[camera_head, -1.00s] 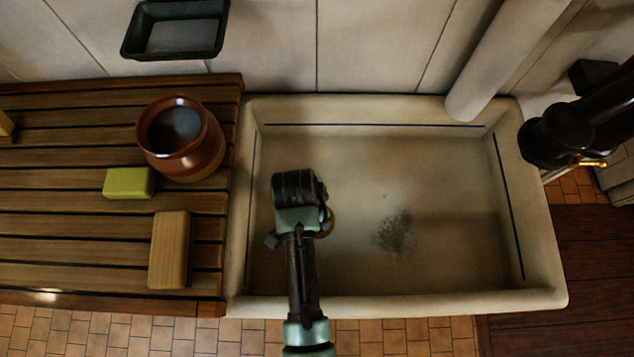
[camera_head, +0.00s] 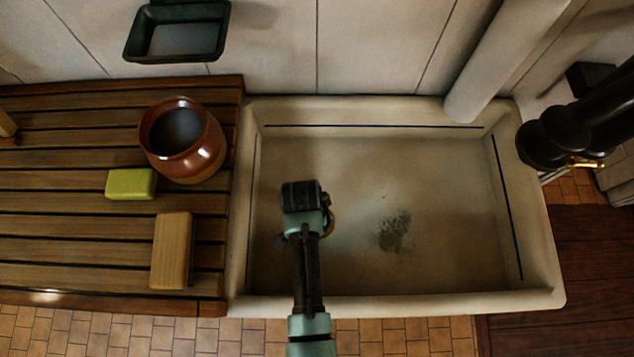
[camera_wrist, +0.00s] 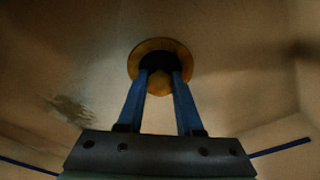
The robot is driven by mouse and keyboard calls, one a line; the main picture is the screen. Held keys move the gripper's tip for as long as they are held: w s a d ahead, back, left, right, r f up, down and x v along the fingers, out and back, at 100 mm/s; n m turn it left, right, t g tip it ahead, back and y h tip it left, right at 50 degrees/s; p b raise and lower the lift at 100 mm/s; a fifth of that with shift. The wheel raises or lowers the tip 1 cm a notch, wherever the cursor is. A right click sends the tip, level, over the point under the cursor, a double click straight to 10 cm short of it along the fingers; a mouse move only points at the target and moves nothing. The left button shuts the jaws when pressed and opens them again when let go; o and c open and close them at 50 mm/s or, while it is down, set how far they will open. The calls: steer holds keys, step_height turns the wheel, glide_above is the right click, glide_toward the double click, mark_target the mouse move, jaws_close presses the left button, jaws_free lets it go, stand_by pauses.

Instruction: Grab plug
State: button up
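The plug appears as a round brass disc (camera_wrist: 160,48) in the wrist view, on the pale basin floor. A dark shape covers its middle. In the head view only a thin brass edge (camera_head: 332,222) shows beside my wrist; the rest is hidden. My gripper (camera_wrist: 162,72) has two blue fingers with a gap between them, through which the lower part of the disc shows. The fingertips overlap the disc in the picture; whether they touch it I cannot tell. In the head view my arm reaches down into the left half of the sink (camera_head: 450,302).
Left of the sink, a slatted wooden board (camera_head: 60,235) carries a brown pot (camera_head: 205,155), a yellow-green block (camera_head: 131,184) and a wooden block (camera_head: 172,250). A dark tray (camera_head: 135,45) is on the wall. A dark stain (camera_head: 395,231) marks the otherwise clear basin floor.

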jaws_close()
